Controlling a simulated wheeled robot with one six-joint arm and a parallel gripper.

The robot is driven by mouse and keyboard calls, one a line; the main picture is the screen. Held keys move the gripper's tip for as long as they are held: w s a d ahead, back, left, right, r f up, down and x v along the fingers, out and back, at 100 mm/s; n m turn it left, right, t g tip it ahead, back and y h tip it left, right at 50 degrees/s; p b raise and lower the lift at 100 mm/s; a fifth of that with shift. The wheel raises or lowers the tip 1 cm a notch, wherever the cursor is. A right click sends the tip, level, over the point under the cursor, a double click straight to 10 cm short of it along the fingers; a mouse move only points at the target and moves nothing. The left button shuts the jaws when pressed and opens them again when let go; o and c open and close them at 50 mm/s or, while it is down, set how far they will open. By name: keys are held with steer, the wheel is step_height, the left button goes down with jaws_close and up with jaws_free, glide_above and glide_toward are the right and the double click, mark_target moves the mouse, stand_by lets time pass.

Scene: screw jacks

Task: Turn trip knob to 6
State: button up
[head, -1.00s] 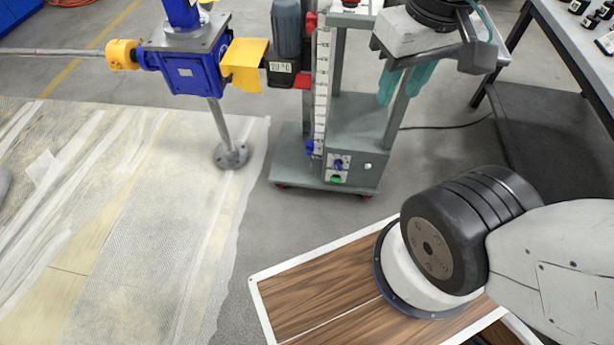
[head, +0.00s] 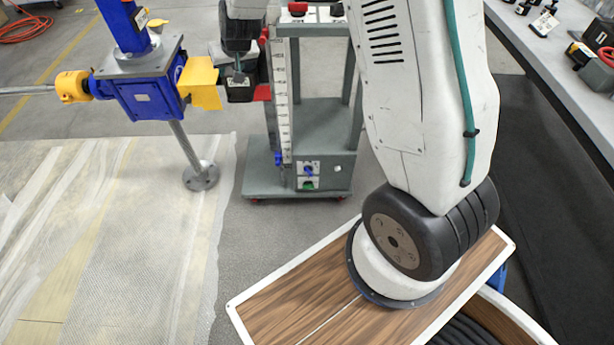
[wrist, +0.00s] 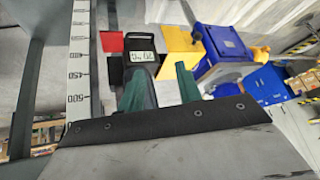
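The grey screw-jack stand (head: 330,125) has a low front panel with a blue knob (head: 309,170) above a green button. Another small blue part (head: 278,158) sits at the foot of its white scale. No trip label is readable, so I cannot tell which part is the trip knob. A dark box with a small display (head: 240,90) hangs left of the scale; the wrist view shows it (wrist: 143,57) upside down, its digits unclear. My gripper (wrist: 158,82) is open, with teal fingers apart and nothing held. In the head view it is near the box, largely hidden.
A blue gearbox (head: 145,90) with yellow guards stands on a post left of the stand. Red parts (head: 297,8) show at the stand's top. A workbench (head: 560,60) runs along the right. Plastic sheeting (head: 110,220) covers the left floor.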

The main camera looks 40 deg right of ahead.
steer(key=w+d+f+m+t+h, duration=0.1)
steer(key=w+f, duration=0.2)
steer(key=f, duration=0.4)
steer(key=w+d+f+h, duration=0.1)
steer(key=w+d+f, duration=0.15)
steer(key=f, duration=0.55)
steer(key=t+h, duration=0.2)
steer(key=h, duration=0.6)
glide_toward(308, 174)
steer(key=x, duration=0.8)
steer(key=shift+w, duration=0.15)
jaws_close()
